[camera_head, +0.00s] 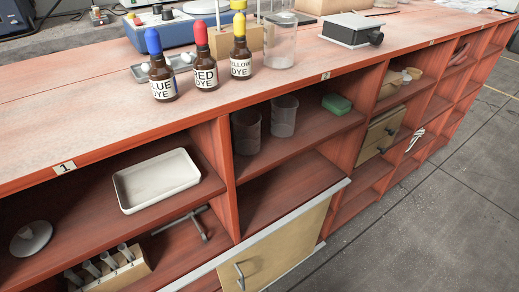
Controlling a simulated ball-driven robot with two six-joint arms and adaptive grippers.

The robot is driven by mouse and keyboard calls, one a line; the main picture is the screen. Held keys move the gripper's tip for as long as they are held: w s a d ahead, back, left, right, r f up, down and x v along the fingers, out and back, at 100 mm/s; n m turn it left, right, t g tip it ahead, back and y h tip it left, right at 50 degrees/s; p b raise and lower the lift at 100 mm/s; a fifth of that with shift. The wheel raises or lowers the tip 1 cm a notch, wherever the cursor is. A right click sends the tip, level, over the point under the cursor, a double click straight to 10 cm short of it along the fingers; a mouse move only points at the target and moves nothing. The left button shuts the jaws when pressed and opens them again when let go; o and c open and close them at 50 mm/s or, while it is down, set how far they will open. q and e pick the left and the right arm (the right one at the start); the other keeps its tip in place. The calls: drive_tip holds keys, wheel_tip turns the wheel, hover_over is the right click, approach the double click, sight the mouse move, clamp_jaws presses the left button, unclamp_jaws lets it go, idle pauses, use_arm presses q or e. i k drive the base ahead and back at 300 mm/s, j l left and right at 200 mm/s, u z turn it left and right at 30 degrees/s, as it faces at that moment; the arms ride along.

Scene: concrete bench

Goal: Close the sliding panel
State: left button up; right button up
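The sliding panel (285,248) is a tan board low on the front of the bench, at the bottom of the head view. It hangs on a pale metal rail (325,204) and has a grey bar handle (239,277) near its left edge. The panel covers the lower space right of the middle upright. The lower-left compartment is uncovered, showing a rack of tubes (105,272) and a grey T-shaped metal piece (183,220). The panel's lower left part is cut off by the picture edge. Neither of my grippers is in view.
Blue, red and yellow dye bottles (205,68) and an empty beaker (281,45) stand on the red bench top. A white tray (156,181) sits on the upper-left shelf, two beakers (283,117) to its right. The floor (450,215) at right is clear.

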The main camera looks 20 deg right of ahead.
sight(252, 270)
drive_tip(key=l+z, duration=0.4)
drive_tip(key=k+l+z, duration=0.1)
drive_tip(key=k+l, duration=0.6)
